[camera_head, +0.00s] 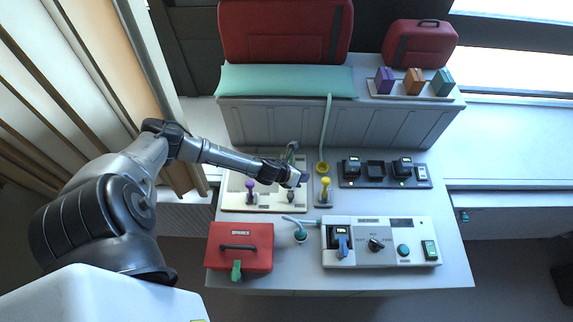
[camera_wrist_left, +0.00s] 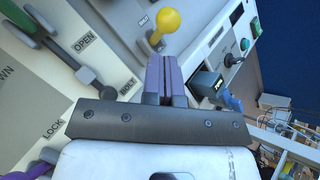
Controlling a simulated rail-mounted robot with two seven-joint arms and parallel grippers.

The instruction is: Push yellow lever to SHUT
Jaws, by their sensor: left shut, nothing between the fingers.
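The yellow lever (camera_head: 326,183) has a round knob on a short stem and stands on a small grey plate, right of the white lever panel (camera_head: 235,205). In the left wrist view its yellow knob (camera_wrist_left: 167,20) is just beyond my fingertips. My left gripper (camera_head: 304,177) is shut and empty, just left of the knob in the head view. Its purple-grey fingers (camera_wrist_left: 161,75) are closed together in the wrist view. I cannot tell whether they touch the lever. My right gripper is not in view.
The white panel carries a purple lever (camera_head: 250,186) and a grey bolt handle (camera_wrist_left: 88,76) near OPEN, LOCK and BOLT labels. A yellow ring (camera_head: 322,168) with a hose is behind the lever. A red box (camera_head: 240,247) and a control console (camera_head: 380,242) stand in front. A charger strip (camera_head: 384,184) is at right.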

